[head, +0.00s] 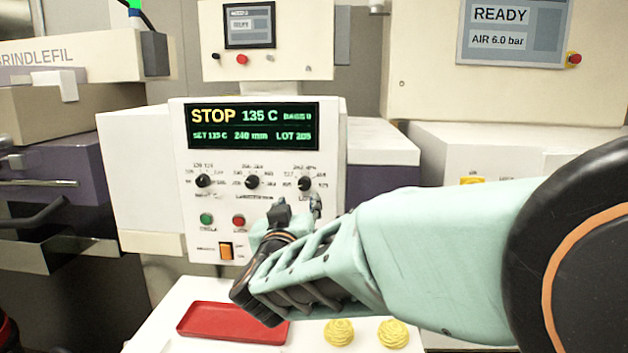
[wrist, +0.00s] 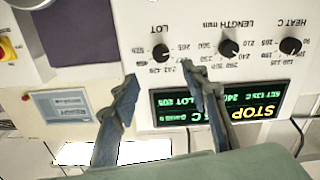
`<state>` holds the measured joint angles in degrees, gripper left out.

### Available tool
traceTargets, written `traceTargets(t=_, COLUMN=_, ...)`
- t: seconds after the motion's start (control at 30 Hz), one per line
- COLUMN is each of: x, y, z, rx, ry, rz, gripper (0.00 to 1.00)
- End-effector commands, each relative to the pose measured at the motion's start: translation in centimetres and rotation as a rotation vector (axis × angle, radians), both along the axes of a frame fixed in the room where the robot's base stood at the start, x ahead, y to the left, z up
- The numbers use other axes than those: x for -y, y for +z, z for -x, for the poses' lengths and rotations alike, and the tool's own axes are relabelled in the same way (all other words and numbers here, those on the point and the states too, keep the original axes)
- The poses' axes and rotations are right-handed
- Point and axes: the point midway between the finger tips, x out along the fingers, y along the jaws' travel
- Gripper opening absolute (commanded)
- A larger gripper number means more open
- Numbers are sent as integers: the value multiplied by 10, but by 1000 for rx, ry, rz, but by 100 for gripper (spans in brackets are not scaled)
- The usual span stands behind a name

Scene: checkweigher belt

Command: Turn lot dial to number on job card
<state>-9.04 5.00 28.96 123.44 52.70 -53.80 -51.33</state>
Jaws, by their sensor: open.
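The lot dial (head: 305,183) is the rightmost of three black knobs on the white control panel (head: 330,230). In the wrist view, which is upside down, the lot dial (wrist: 160,53) sits beyond and between my two fingertips, with small numbers around it. Its pointer is too small to read surely. The panel display (head: 253,126) shows STOP, 135 C, 240 mm and LOT 205. My gripper (head: 297,206) is open and empty, just below the dial in the head view. In the wrist view my gripper (wrist: 160,74) has its fingers spread, apart from the dial. I cannot make out a job card.
The middle length knob (head: 252,182) and left heat knob (head: 203,180) are beside the lot dial. Below are a green button (head: 206,218), a red button (head: 238,221) and an orange switch (head: 226,251). A red tray (head: 215,322) and yellow coils (head: 393,334) lie underneath.

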Motion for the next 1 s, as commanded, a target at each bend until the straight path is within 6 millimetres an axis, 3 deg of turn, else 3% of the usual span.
traceTargets(t=0.17, x=0, y=0, z=-9, rx=2, ry=1, rz=13, gripper=42)
traceTargets(t=0.7, x=3, y=0, z=-94, rx=1, ry=2, rz=9, gripper=42)
traceTargets(t=1.0, x=4, y=0, z=-107, rx=2, ry=2, rz=9, gripper=42)
